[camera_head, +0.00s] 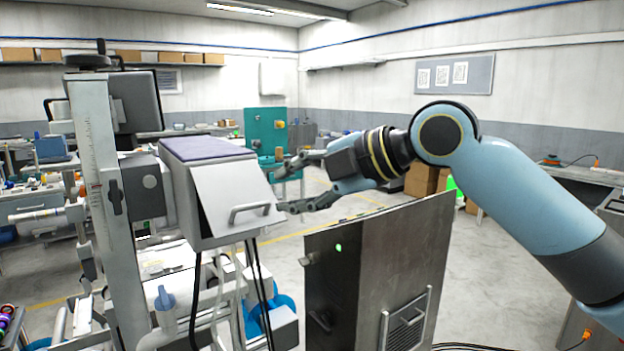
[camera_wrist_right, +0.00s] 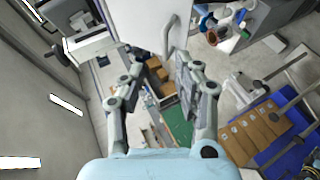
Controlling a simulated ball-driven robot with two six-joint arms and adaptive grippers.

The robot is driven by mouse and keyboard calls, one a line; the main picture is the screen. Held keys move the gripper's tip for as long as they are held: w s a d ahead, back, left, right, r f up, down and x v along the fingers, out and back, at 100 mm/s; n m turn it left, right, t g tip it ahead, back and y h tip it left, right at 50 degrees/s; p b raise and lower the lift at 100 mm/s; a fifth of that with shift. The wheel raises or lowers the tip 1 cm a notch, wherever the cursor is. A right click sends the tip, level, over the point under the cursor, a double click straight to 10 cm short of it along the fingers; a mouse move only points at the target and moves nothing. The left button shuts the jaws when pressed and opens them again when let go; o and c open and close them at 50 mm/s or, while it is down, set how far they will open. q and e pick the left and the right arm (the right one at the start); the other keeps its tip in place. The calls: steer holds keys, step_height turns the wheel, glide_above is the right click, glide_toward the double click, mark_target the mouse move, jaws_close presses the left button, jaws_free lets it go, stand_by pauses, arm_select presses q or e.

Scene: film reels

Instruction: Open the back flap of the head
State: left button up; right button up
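The head is a light grey box (camera_head: 183,212) with a purple-grey top (camera_head: 205,149), mounted beside an upright column. Its flap (camera_head: 232,185) is a pale sloping panel with a bar handle (camera_head: 249,212) near its lower edge. My left gripper is not in view.
A metal cabinet (camera_head: 375,270) with a green light stands below my right arm. Cables hang under the head. A tall ruled column (camera_head: 97,190) and a dark monitor (camera_head: 135,98) are at left. Open floor (camera_head: 480,260) lies right of the cabinet.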

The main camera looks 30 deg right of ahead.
steer(key=shift+v, duration=1.95)
steer(key=shift+a, duration=0.1)
